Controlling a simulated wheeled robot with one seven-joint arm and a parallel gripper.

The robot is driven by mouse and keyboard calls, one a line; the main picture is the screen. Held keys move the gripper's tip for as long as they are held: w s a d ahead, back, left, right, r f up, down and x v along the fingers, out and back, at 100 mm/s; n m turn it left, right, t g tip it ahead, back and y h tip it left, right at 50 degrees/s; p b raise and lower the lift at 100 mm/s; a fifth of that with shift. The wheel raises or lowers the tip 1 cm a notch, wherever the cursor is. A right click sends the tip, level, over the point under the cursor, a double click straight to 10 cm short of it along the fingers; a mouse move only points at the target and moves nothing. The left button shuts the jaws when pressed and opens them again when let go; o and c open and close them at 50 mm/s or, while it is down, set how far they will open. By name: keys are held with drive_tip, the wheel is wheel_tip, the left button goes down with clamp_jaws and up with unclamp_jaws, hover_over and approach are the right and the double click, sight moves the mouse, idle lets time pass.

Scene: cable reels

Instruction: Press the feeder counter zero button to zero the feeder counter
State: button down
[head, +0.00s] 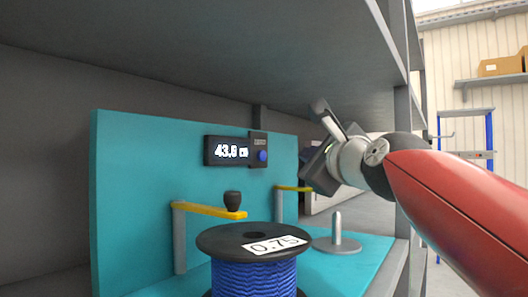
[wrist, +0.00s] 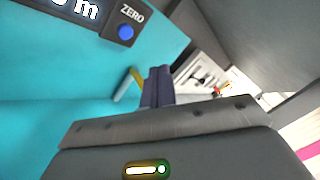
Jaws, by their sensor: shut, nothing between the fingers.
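The feeder counter (head: 228,151) is a dark box with a lit display on the teal back panel, reading about 43.8. Its blue zero button (head: 263,156) sits at its right end. In the wrist view the button (wrist: 125,32) shows under the label ZERO at the upper left. My gripper (head: 304,160) is to the right of the button in the head view, apart from it. In the wrist view its fingers (wrist: 157,86) are together and empty, below and to the right of the button.
A reel of blue cable (head: 254,277) marked 0.75 stands in front of the panel. Yellow guide arms (head: 210,210) and a metal peg (head: 337,229) are near it. A grey shelf (head: 230,45) hangs overhead, with a shelf post (head: 402,120) on the right.

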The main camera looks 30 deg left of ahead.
sight(262, 156)
drive_tip(key=a+p, duration=0.3)
drive_tip(key=a, duration=0.3)
drive_tip(key=shift+w+a, duration=0.2)
drive_tip(key=shift+w, duration=0.05)
drive_tip(key=shift+a, duration=0.1)
idle(1.7)
drive_tip(key=shift+a, duration=0.35)
drive_tip(key=shift+w+a, duration=0.1)
drive_tip(key=shift+a, duration=0.3)
idle(0.6)
idle(0.3)
drive_tip(key=shift+d+b, duration=0.35)
drive_tip(key=shift+d, duration=0.45)
